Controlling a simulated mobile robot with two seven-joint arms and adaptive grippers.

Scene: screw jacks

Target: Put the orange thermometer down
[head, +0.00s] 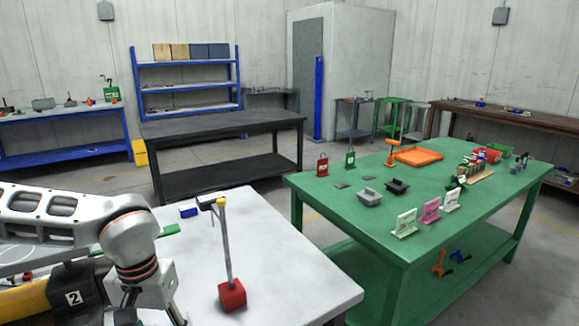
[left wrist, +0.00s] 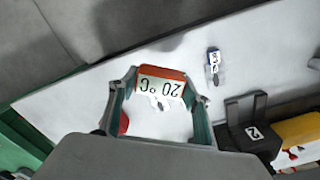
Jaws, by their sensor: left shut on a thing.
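The orange thermometer (left wrist: 162,82) shows in the left wrist view as an orange body with a white label reading 20 °C, upside down in the picture. My left gripper (left wrist: 160,98) is shut on it, with a finger on each side. The white table top (left wrist: 90,97) lies behind it; I cannot tell whether the thermometer touches it. In the head view my left arm reaches down at the lower left over the white table (head: 290,270), and the thermometer is not visible there. My right gripper is in neither view.
A red block (head: 232,295) with a tall post stands on the white table. A blue item (head: 188,211) lies farther back, and a black block (head: 75,298) marked 2 is near my arm. A green table (head: 330,205) with several items stands right. The white table's right part is clear.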

